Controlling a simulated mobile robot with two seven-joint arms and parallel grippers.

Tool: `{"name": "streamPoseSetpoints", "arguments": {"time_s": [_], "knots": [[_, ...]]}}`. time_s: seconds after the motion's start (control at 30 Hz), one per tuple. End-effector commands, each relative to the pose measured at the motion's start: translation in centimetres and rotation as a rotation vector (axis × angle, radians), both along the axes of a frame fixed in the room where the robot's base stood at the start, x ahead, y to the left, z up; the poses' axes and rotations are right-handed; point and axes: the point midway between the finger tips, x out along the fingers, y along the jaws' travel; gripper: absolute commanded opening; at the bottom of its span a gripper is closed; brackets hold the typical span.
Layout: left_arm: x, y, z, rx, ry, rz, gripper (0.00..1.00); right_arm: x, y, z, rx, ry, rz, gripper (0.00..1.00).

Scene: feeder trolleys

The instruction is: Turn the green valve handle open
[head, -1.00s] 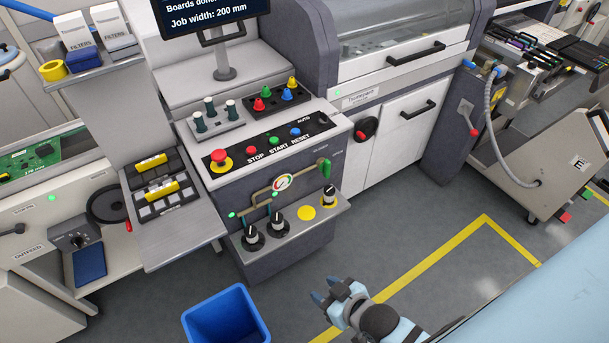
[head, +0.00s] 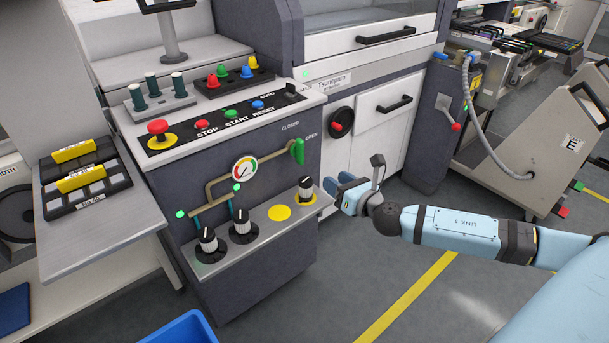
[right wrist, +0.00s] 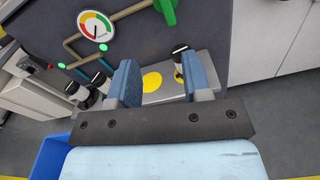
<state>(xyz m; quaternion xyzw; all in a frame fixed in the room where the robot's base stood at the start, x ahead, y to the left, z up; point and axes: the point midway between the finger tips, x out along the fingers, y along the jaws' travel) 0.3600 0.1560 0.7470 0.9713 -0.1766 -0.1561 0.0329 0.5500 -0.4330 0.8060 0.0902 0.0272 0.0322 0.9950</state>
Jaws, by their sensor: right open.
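The green valve handle (head: 297,151) is on the upper right of the machine's front panel, at the end of a brass-coloured pipe, beside the printed words CLOSED and OPEN. It stands roughly upright. It also shows at the top of the right wrist view (right wrist: 166,11), partly cut off by the frame edge. My right gripper (head: 341,189) is open and empty, to the right of and below the handle, apart from it. Its two blue fingers (right wrist: 157,84) show in the right wrist view, pointing toward the panel. My left gripper is not in view.
A round gauge (head: 244,168) sits on the pipe left of the handle. Below, a grey shelf (head: 262,226) juts out with several black-and-white knobs and a yellow disc (head: 279,212). A blue bin (head: 180,331) stands on the floor. The floor right of the panel is clear.

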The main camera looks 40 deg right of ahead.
Motion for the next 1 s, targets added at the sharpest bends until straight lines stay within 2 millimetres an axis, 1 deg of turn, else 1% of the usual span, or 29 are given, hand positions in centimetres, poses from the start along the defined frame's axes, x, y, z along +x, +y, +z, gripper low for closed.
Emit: {"name": "streamPoseSetpoints", "arguments": {"time_s": [0.03, 0.13, 0.27, 0.37, 0.47, 0.9, 1.0], "knots": [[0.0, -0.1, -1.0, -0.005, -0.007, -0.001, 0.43, 0.4, -0.5, -0.4, -0.070, -0.025, 0.006, 0.45], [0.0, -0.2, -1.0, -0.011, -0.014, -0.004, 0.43, 0.9, -1.1, 0.3, -0.158, -0.055, 0.013, 0.45], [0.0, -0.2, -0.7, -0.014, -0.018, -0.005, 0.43, 1.4, -1.2, 0.7, -0.187, -0.066, 0.013, 0.45], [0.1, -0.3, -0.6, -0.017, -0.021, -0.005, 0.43, 2.3, -1.2, 0.8, -0.184, -0.065, 0.012, 0.45], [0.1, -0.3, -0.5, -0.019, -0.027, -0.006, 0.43, 3.6, -1.0, 0.9, -0.181, -0.066, 0.012, 0.45], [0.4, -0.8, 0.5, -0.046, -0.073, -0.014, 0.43, 11.0, -0.4, 0.7, -0.178, -0.065, 0.012, 0.45], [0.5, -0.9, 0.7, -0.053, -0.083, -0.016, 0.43, 12.4, -0.3, 0.7, -0.179, -0.064, 0.013, 0.45]]}}
